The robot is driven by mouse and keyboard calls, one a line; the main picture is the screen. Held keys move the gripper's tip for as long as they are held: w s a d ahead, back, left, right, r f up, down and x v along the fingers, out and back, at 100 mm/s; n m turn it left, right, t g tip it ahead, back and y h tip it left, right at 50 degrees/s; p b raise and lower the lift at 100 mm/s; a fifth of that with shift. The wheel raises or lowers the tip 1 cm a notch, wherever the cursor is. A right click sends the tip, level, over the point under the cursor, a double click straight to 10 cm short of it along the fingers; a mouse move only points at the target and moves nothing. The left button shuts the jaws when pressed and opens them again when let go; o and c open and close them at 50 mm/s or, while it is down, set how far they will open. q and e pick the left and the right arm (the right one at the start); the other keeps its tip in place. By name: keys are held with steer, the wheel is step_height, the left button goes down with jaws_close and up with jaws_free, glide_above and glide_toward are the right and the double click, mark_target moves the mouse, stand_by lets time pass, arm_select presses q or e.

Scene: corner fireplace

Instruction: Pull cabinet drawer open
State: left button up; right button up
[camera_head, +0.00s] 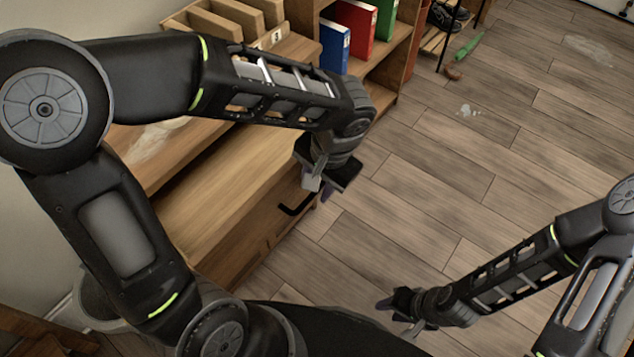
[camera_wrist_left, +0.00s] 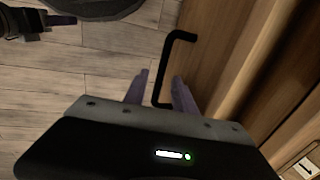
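The wooden cabinet (camera_head: 215,200) stands on the left in the head view, with a black bar handle (camera_head: 297,208) on its drawer front. The drawer looks shut. My left gripper (camera_head: 318,192) is at the cabinet's front edge, just above the handle; its fingers are mostly hidden there. In the left wrist view, its two purple fingers (camera_wrist_left: 160,88) are apart, with the lower part of the handle (camera_wrist_left: 168,65) showing between them. I cannot tell if they touch it. My right gripper (camera_head: 391,306) is low over the floor, away from the cabinet, with its purple fingertips apart and empty.
A shelf unit with blue (camera_head: 335,45), red (camera_head: 357,30) and green binders stands behind the cabinet. A shoe rack (camera_head: 440,40) and a green item (camera_head: 467,47) are at the back. The wood floor (camera_head: 440,170) in front of the drawer is clear.

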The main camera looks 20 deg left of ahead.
arm_select(q)
step_height(320, 180, up, 8)
steer(key=d+p, duration=0.1)
steer(key=shift+s+d+f+p, duration=0.15)
steer(key=shift+s+d+p, duration=0.1)
steer(key=shift+p, duration=0.1)
stand_by(0.7)
